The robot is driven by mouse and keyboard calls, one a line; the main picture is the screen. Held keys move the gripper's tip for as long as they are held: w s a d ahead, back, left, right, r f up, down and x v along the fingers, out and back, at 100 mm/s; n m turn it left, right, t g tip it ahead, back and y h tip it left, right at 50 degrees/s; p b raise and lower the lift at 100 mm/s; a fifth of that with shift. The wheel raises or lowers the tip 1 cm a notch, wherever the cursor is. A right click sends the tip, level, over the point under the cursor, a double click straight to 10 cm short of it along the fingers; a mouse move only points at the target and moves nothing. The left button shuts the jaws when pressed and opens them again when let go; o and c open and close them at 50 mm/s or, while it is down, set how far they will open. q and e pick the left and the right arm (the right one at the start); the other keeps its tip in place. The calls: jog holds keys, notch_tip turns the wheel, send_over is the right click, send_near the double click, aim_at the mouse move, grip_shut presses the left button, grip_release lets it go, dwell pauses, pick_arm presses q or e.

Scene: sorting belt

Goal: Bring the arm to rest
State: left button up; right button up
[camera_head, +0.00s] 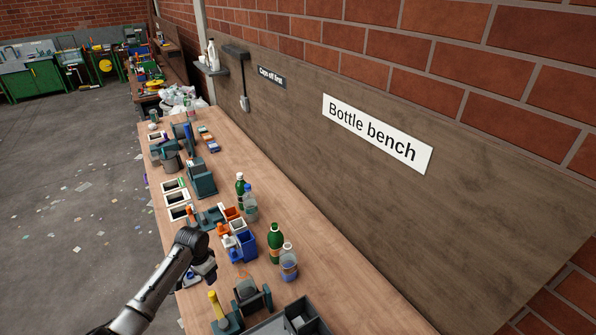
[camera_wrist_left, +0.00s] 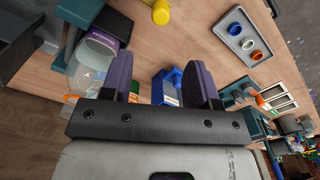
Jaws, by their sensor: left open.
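My left arm reaches in from the lower left in the head view, with its gripper (camera_head: 205,270) over the near part of the wooden bench (camera_head: 330,300). In the left wrist view the two purple-grey fingers (camera_wrist_left: 160,82) stand wide apart with nothing gripped between them. A blue bin (camera_wrist_left: 167,84) shows in the gap, beyond the fingers. A clear bottle (camera_wrist_left: 92,60) shows beside the left finger, partly hidden by it. My right gripper is in neither view.
Green bottles (camera_head: 275,242) and clear bottles (camera_head: 288,262) stand upright on the bench near a blue bin (camera_head: 244,248). A yellow-handled device (camera_head: 216,306) stands near the front. A grey tray (camera_wrist_left: 233,47) holds coloured rings.

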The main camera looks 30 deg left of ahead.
pick_arm(q)
jog(key=w+d+r+t+y, duration=0.2)
jog(key=w+d+r, duration=0.1)
jog(key=r, duration=0.3)
jog(key=w+d+r+t+y, duration=0.2)
jog(key=w+r+t, duration=0.1)
jog(key=r, duration=0.4)
jog(key=s+d+r+m+t+p, duration=0.1)
jog(key=s+d+r, duration=0.15)
jog(key=d, duration=0.35)
jog(key=s+d+r+t+h+p, duration=0.1)
jog(key=s+d+r+p, duration=0.15)
jog(key=d, duration=0.25)
jog(key=s+d+r+m+t+p, duration=0.1)
jog(key=s+d+r, duration=0.1)
jog(key=s+d, duration=0.3)
jog(key=s+d+f+g+h+p, duration=0.1)
jog(key=s+d, duration=0.4)
jog(key=s, duration=0.6)
jog(key=s+d+f+g+h+p, duration=0.2)
jog(key=s+d+f+p, duration=0.3)
jog(key=s, duration=0.7)
jog(key=shift+d+n+g, duration=0.3)
jog(key=shift+d+g, duration=0.35)
jog(key=shift+g, duration=0.05)
